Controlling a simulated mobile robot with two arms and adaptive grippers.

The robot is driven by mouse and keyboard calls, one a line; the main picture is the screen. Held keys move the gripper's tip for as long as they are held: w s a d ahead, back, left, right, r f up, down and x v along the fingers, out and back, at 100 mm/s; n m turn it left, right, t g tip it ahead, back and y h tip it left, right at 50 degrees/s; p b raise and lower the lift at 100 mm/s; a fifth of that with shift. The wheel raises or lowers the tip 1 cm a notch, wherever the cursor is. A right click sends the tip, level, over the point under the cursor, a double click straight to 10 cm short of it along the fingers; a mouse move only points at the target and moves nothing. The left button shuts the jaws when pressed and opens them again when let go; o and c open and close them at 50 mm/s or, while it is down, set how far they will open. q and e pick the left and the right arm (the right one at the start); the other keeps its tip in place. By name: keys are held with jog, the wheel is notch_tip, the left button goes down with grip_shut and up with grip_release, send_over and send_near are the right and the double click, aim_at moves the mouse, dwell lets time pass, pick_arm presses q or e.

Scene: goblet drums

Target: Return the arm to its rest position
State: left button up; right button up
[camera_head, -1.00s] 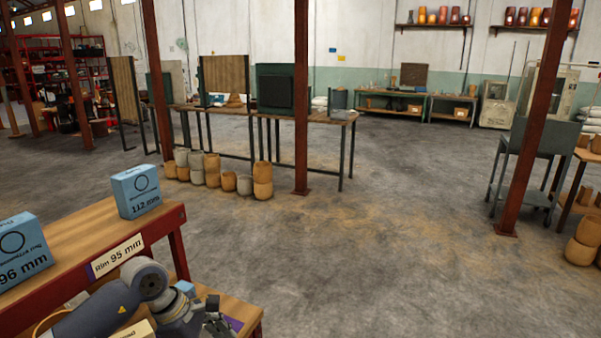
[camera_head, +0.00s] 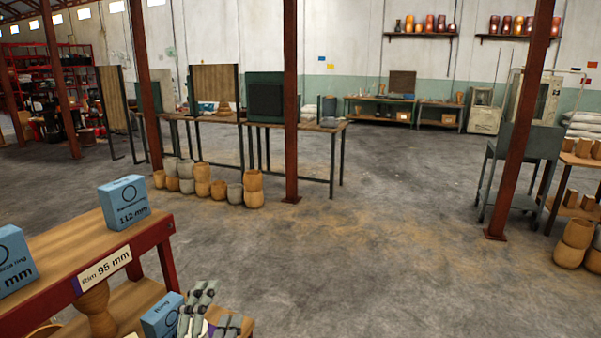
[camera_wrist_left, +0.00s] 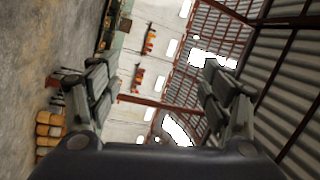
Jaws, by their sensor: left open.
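My left gripper (camera_head: 198,312) shows at the bottom of the head view, beside the lower shelf of the wooden bench at the left. Its fingers point up. In the left wrist view my left gripper (camera_wrist_left: 160,100) has its two fingers wide apart with nothing between them. Beyond the fingers that view shows the far wall, shelves and roof, turned on its side. Most of my left arm is out of the head view. My right gripper is not in view.
The wooden bench (camera_head: 60,244) with a red frame carries blue boxes, one marked 112 mm (camera_head: 124,202). Another blue box (camera_head: 161,316) and a wooden drum body (camera_head: 96,308) are below, near the gripper. A red post (camera_head: 290,100) stands mid-room. Open concrete floor (camera_head: 380,260) lies right.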

pick_arm(q)
jog(key=s+a+f+n+g+y, duration=0.25)
jog(key=s+f+n+g, duration=0.2)
jog(key=f, duration=0.45)
jog(key=s+a+f+n+g+y, duration=0.2)
jog(key=s+a+f+n+g, duration=0.2)
jog(key=s+f+n, duration=0.3)
jog(key=s+d+f+n+g+h, duration=0.1)
jog(key=s+f+n+g, duration=0.1)
jog(key=s+f+g, duration=0.45)
jog(key=s+d+f+n+g, duration=0.1)
jog(key=s+f, duration=0.2)
jog(key=s, duration=0.7)
notch_tip(320, 180, down, 27)
jog(key=s+g, duration=0.1)
jog(key=s+a+f+g, duration=0.1)
jog(key=s+a+f, duration=0.2)
jog(key=s+f, duration=1.2)
jog(key=shift+s+a+f, duration=0.15)
jog(key=shift+s, duration=0.6)
